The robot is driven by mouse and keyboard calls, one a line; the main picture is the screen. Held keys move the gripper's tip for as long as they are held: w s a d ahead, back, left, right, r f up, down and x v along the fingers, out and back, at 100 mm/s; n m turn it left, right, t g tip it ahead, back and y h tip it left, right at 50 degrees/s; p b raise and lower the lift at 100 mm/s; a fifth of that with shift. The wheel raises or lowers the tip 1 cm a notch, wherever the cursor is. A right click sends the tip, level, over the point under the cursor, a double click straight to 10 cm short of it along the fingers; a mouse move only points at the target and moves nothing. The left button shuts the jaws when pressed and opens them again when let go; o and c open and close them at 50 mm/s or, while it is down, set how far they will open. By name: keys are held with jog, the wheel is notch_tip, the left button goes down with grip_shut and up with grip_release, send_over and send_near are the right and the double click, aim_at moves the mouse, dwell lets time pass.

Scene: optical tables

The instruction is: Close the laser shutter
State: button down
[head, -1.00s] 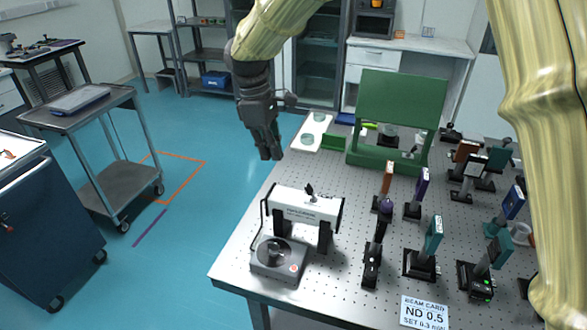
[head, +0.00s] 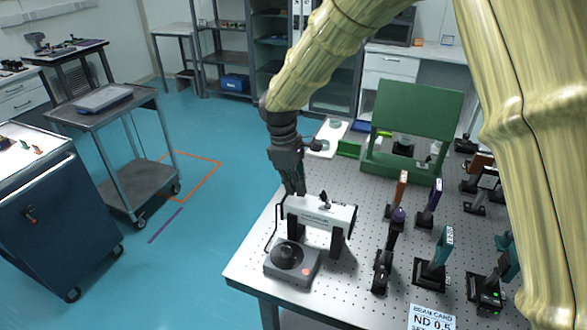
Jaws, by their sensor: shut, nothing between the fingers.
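The white laser housing (head: 322,212) stands on black posts near the left edge of the optical table, with a small black lever (head: 323,198) on its top that looks like the shutter. My gripper (head: 294,190) is shut and empty, pointing down just behind the left end of the housing. I cannot tell whether its fingertips touch the housing. A grey box with a black round knob (head: 290,258) sits in front of the housing, joined to it by a black cable.
The perforated table (head: 345,290) holds several optic mounts to the right, including an orange one (head: 401,188) and a purple one (head: 431,203). A green screen (head: 418,115) stands behind. A beam card (head: 432,318) lies at the front. Table space left of the mounts is partly clear.

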aim_at(323, 196)
jog(key=shift+s+d+f+p, duration=0.1)
jog(key=shift+s+d+p, duration=0.1)
jog(key=shift+d+p, duration=0.15)
jog(key=shift+s+d+r+p, duration=0.25)
jog(key=shift+d+r, duration=0.1)
jog(key=shift+d, duration=0.25)
jog(key=shift+s+d+r+p, duration=0.2)
jog(key=shift+d+r, duration=0.1)
jog(key=shift+d, duration=0.5)
